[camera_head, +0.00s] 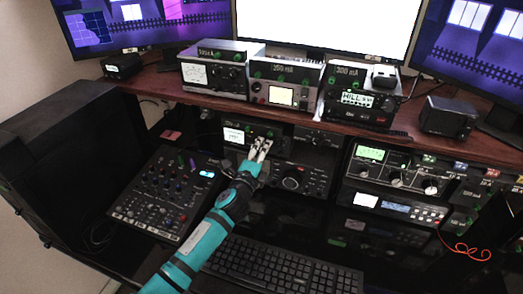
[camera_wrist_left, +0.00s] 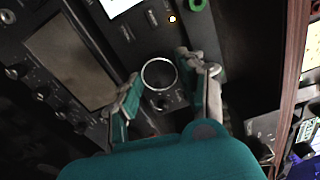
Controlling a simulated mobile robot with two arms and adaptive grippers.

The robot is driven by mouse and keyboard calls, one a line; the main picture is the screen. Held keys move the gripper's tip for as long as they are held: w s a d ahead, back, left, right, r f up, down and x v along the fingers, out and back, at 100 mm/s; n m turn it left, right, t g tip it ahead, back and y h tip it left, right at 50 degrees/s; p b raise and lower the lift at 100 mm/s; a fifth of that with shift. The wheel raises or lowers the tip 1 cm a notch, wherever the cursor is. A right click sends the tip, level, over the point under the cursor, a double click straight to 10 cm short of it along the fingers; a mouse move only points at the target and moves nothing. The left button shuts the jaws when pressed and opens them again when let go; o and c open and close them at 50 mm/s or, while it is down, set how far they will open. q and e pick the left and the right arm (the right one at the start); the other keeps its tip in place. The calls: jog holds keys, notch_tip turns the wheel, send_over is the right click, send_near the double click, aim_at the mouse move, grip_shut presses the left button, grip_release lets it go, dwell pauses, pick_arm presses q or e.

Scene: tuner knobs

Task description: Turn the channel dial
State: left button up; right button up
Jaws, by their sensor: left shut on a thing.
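The channel dial (camera_wrist_left: 158,73) is a round dark knob with a bright silver ring on a black radio panel. It sits between the two fingers of my left gripper (camera_wrist_left: 163,84) in the wrist view. In the head view my left gripper (camera_head: 261,149) reaches in from lower left to the front of the radio with a lit screen (camera_head: 234,135). There the fingers cover the spot where the dial appears to be. The left gripper is shut on the dial; the exact finger contact is hard to make out. My right gripper is not in view.
Below the radio is another unit with a large dial (camera_head: 291,178). A mixer panel (camera_head: 165,192) stands to the left, a keyboard (camera_head: 275,267) in front. A wooden shelf (camera_head: 160,84) with more radios overhangs behind. A radio stack (camera_head: 398,178) stands to the right.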

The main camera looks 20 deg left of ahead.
pick_arm(q)
jog(key=shift+f+m, duration=0.1)
jog(key=shift+m, duration=1.1)
jog(key=o, duration=0.9)
jog(key=s, duration=1.2)
jog(key=shift+a, duration=0.2)
